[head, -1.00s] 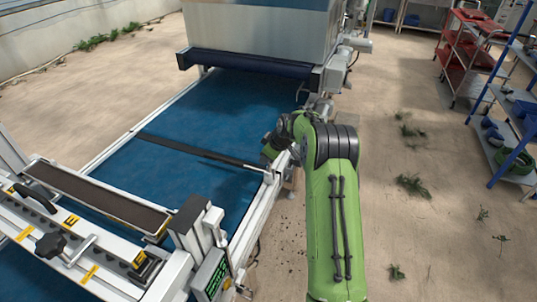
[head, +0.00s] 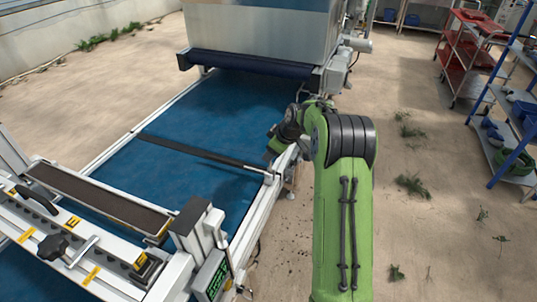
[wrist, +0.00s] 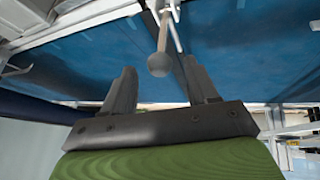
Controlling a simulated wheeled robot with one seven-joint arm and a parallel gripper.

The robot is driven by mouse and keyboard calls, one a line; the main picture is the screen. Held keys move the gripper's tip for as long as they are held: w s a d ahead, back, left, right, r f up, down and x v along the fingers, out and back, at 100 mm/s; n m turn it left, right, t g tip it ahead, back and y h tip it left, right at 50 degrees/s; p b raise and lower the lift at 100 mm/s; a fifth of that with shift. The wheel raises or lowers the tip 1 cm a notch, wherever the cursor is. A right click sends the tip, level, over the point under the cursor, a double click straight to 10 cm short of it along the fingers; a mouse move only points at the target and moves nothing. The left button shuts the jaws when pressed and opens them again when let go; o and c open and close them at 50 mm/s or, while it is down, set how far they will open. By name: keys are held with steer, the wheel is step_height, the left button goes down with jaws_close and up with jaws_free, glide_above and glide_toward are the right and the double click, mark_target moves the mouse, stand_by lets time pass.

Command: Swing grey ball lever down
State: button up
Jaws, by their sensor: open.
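The grey ball lever (wrist: 160,62) shows in the wrist view as a round knob on a light rod, which comes down from the top of the picture. My gripper (wrist: 161,76) is open, with one dark finger on each side of the ball. The ball shows in the gap between the fingertips; I cannot tell whether it touches either one. In the head view my gripper (head: 276,147) is at the right edge of the blue conveyor, mostly hidden by my arm. I cannot make out the ball there.
The blue conveyor belt (head: 205,130) runs under a dark crossbar (head: 200,153) near my gripper. A big metal housing (head: 260,28) stands behind.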

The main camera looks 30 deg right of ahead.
steer(key=a+v, duration=0.1)
steer(key=v, duration=0.8)
steer(key=shift+s+d+r+p, duration=0.25)
steer(key=shift+d+r+p, duration=0.1)
steer(key=shift+d+p, duration=0.15)
steer(key=s+a+r+m+h, duration=0.1)
steer(key=s+a+r, duration=0.4)
steer(key=s+a, duration=0.2)
steer(key=s+a+r+m, duration=0.2)
steer(key=s+a+r, duration=0.3)
steer(key=s+a, duration=0.2)
steer(key=s+a+f+m, duration=0.1)
steer(key=s+a+m, duration=0.1)
steer(key=s, duration=0.7)
steer(key=s+a+f+m, duration=0.1)
steer(key=s+a+f, duration=0.1)
steer(key=s, duration=0.7)
steer(key=shift+s+a+m+p, duration=0.15)
steer(key=shift+a+m+p, duration=0.2)
steer(key=shift+a+m, duration=0.1)
